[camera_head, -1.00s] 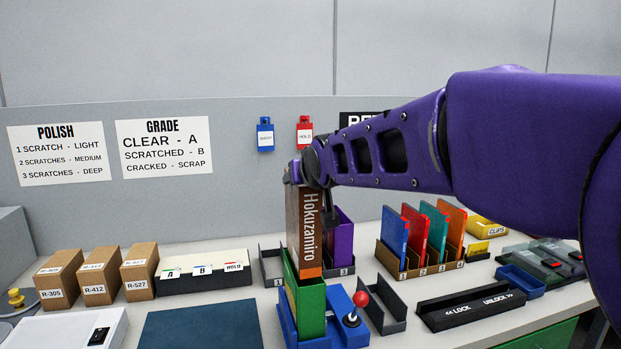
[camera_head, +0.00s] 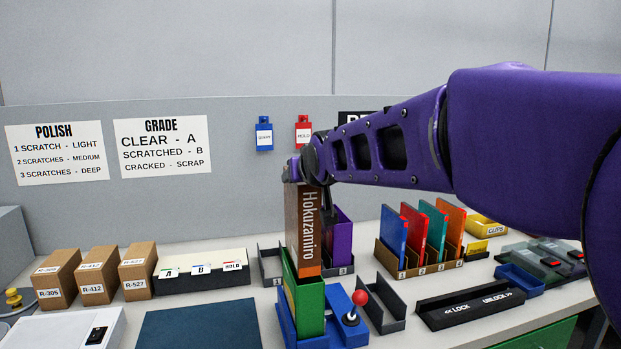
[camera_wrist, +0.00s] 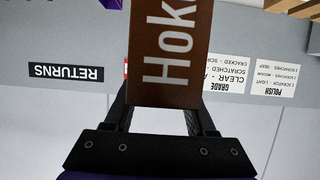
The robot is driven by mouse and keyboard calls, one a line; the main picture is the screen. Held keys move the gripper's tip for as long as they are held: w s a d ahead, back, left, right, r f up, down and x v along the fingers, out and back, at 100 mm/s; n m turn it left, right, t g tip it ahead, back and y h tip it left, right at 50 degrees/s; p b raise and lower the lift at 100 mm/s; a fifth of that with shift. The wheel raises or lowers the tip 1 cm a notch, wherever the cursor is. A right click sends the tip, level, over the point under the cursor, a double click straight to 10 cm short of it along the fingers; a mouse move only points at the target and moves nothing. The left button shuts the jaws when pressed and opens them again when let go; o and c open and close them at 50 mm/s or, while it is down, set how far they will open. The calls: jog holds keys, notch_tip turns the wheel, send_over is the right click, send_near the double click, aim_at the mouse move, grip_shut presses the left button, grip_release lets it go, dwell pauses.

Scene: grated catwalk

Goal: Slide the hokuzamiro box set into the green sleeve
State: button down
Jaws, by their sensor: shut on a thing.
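The brown Hokuzamiro box set (camera_head: 309,225) stands upright, with an orange band at its lower end. My gripper (camera_head: 308,180) is shut on its top end; in the wrist view the box (camera_wrist: 168,50) sits between the two fingers of my gripper (camera_wrist: 160,105). The green sleeve (camera_head: 311,307) stands upright in a blue stand (camera_head: 343,330) with a red-knobbed lever (camera_head: 359,298). The lower end of the box is at the sleeve's open top. How far it is inside cannot be told, as the sleeve wall hides it.
A purple case (camera_head: 342,238) stands close behind the box on the right. An empty dark holder (camera_head: 387,308) is right of the blue stand. Coloured cases (camera_head: 393,238) stand in a numbered rack farther right. A dark blue mat (camera_head: 198,330) lies flat at the left.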

jog(key=shift+r, duration=0.1)
dwell(0.3)
jog(key=shift+c, duration=1.7)
grip_release()
jog(key=o, duration=0.3)
jog(key=shift+o, duration=0.2)
jog(key=shift+r+p, duration=2.85)
jog(key=shift+r, duration=1.15)
